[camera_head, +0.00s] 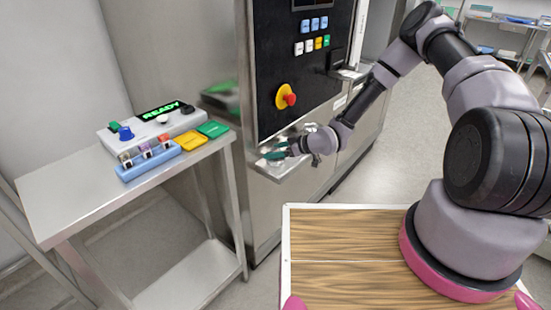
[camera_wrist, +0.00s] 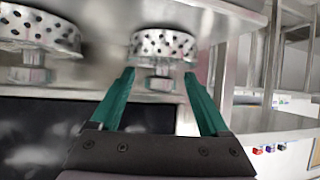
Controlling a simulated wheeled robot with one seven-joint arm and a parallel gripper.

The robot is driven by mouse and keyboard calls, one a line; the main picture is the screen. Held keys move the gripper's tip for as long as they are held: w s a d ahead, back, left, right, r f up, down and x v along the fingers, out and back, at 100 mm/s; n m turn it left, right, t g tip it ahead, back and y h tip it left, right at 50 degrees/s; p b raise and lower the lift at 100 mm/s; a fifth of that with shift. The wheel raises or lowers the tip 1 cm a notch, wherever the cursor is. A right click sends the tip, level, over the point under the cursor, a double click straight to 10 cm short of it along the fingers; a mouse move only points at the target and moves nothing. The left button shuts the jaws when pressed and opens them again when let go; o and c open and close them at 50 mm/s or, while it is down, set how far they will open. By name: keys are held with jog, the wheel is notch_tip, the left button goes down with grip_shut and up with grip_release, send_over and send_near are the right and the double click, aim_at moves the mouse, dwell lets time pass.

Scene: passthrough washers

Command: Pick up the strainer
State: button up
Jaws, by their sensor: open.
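My gripper (camera_head: 276,154) is at a small metal ledge (camera_head: 268,174) on the front of the tall steel machine. In the wrist view its two green fingers (camera_wrist: 158,75) are apart, with nothing clamped between them. A perforated metal strainer (camera_wrist: 163,46) with a short stem below lies just past the fingertips, its stem in line with the gap. A second perforated strainer (camera_wrist: 42,32) is to the left, outside the fingers. I cannot tell whether the fingers touch the nearer strainer. In the head view the strainers cannot be made out clearly near the gripper.
The machine's dark control panel (camera_head: 300,60) with a red and yellow knob (camera_head: 286,97) rises just above the gripper. A steel side table (camera_head: 70,195) at left holds a device with a green display (camera_head: 160,111), a blue rack (camera_head: 148,163) and coloured blocks.

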grip_shut()
